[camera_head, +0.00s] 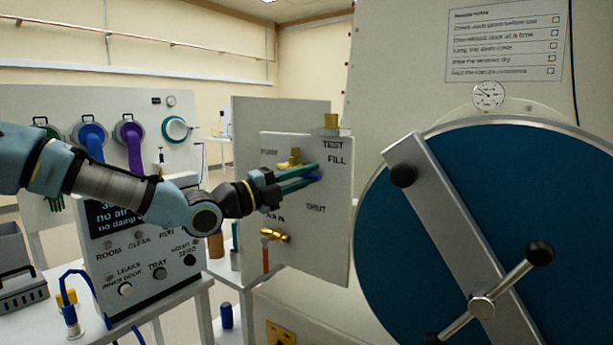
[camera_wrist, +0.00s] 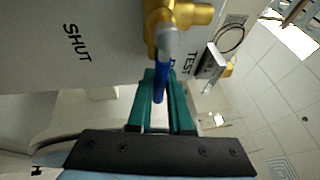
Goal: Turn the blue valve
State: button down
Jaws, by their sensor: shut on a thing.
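The blue valve has a brass body (camera_wrist: 180,18) and a blue lever handle (camera_wrist: 160,82), mounted on a white panel (camera_head: 330,240). The panel has the labels TEST, FILL and SHUT. In the head view the blue handle (camera_head: 315,178) shows at the tips of my gripper (camera_head: 304,178), pointing toward FILL rather than SHUT. In the wrist view the green fingers of my gripper (camera_wrist: 160,95) lie on both sides of the handle and are shut on it. The fingers partly hide the handle in the head view.
A second brass valve with an orange handle (camera_head: 266,258) sits lower on the same panel. A large blue round door (camera_head: 480,220) with a metal bar stands close on the right. A control box (camera_head: 150,250) with knobs is below my arm.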

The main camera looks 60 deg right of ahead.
jog(key=shift+r, duration=0.1)
dwell(0.3)
jog(key=c, duration=0.8)
grip_release()
jog(key=shift+c, duration=0.2)
jog(key=shift+w+a+f, duration=0.2)
jog(key=shift+a, duration=0.05)
jog(key=b+v, duration=0.3)
jog(key=v, duration=0.7)
jog(key=shift+a, duration=0.1)
